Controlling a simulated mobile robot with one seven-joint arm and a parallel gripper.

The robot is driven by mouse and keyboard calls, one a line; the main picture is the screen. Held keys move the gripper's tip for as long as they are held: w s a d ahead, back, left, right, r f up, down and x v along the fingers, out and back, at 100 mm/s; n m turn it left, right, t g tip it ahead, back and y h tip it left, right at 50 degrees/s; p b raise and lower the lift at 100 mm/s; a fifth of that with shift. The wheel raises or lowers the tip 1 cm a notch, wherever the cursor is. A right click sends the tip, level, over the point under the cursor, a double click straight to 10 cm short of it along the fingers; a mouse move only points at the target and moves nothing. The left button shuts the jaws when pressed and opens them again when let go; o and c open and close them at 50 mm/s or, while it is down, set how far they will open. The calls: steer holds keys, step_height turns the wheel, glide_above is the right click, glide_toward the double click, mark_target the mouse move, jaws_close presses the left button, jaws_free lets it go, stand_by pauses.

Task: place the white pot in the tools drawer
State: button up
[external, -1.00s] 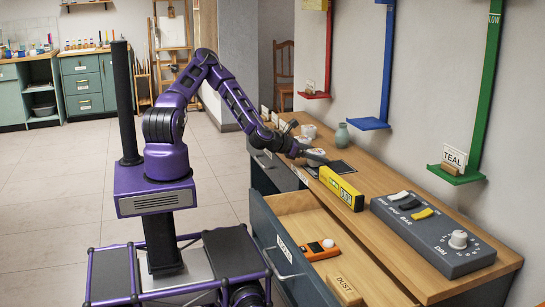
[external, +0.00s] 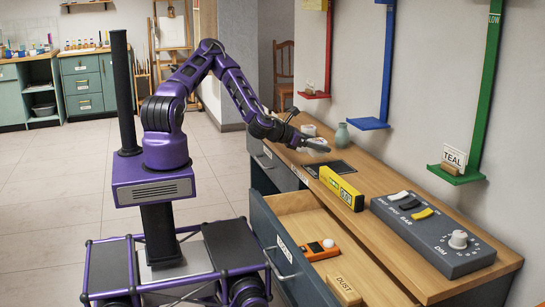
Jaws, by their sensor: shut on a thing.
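My gripper (external: 320,147) is above the wooden counter and is shut on a small pale thing (external: 317,141), which looks like the white pot; the fingers partly hide it. Another small white vessel (external: 308,130) stands on the counter just behind it. An open drawer (external: 290,203) with a grey front sticks out below the counter, to the right of my base.
A dark mat (external: 343,167) lies on the counter (external: 385,212) below my gripper. A yellow level (external: 341,188), a grey switch box (external: 432,235) and a grey-green vase (external: 342,136) also stand there. Blue, green and red wall brackets rise behind. Part of the drawer floor is bare.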

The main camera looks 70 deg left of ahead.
mark_target(319, 140)
step_height(319, 140, up, 5)
steer(key=shift+f, duration=0.1)
steer(key=d+f+m+h, duration=0.1)
steer(key=d+h, duration=0.1)
steer(key=d+f+m+h, duration=0.1)
steer(key=d+m, duration=0.1)
steer(key=s+d+f+m+g+h, duration=0.1)
steer(key=d+h, duration=0.1)
steer(key=shift+d+f+m+h+b, duration=0.25)
steer(key=shift+f+m+h+b, duration=0.05)
steer(key=shift+m+b, duration=0.1)
steer(key=s+d+r+m+g+h+b, duration=0.2)
steer(key=s+d+r+m+g+h, duration=0.2)
steer(key=s+d+m+g+h, duration=0.6)
steer(key=f+m, duration=0.1)
steer(key=f, duration=0.6)
steer(key=s+d+f+m+g+y, duration=0.1)
steer(key=f, duration=0.6)
steer(key=f+g+y+b, duration=0.1)
steer(key=f, duration=0.6)
steer(key=shift+s+d+m, duration=0.15)
steer(key=shift+m, duration=0.25)
step_height(319, 140, down, 4)
steer(key=shift+r+b, duration=0.2)
steer(key=shift+b, duration=0.3)
